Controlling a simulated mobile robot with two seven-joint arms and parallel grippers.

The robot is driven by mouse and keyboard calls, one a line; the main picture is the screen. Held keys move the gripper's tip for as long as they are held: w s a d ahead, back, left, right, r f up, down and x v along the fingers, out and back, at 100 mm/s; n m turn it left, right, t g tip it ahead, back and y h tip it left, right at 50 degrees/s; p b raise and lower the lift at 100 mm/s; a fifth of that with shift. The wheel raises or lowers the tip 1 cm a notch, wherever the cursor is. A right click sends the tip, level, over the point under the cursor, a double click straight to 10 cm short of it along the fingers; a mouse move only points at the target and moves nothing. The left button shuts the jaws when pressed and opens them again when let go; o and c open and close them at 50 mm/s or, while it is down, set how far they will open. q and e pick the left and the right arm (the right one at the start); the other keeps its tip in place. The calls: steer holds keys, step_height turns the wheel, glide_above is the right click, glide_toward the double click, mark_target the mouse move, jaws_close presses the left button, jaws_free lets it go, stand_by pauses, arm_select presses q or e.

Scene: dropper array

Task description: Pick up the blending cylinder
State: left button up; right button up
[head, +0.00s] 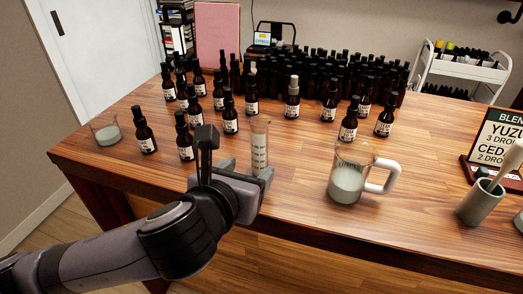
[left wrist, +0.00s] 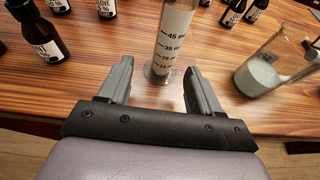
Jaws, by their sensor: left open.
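The blending cylinder (head: 260,148) is a tall clear graduated tube standing upright on the wooden table, near its front edge. The left wrist view shows its marks, its round base and pale contents (left wrist: 172,40). My left gripper (head: 245,177) is open just in front of it. In the left wrist view, the two fingers (left wrist: 157,80) point toward the cylinder, which stands between and slightly beyond their tips. I cannot tell whether either finger touches it. My right gripper is not in view.
Several dark dropper bottles (head: 230,113) stand behind and left of the cylinder. A glass beaker with a white handle (head: 347,184) stands to the right. A small glass (head: 107,132) is at the left. A grey cup (head: 478,203) and a recipe sign (head: 497,142) are at the far right.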

mark_target(257, 166)
arm_select(q)
steer(key=shift+d+x, duration=0.15)
steer(key=shift+x, duration=1.2)
steer(key=shift+d+x, duration=0.15)
steer(key=shift+x, duration=1.2)
steer(key=shift+s, duration=0.1)
steer(key=c, duration=1.1)
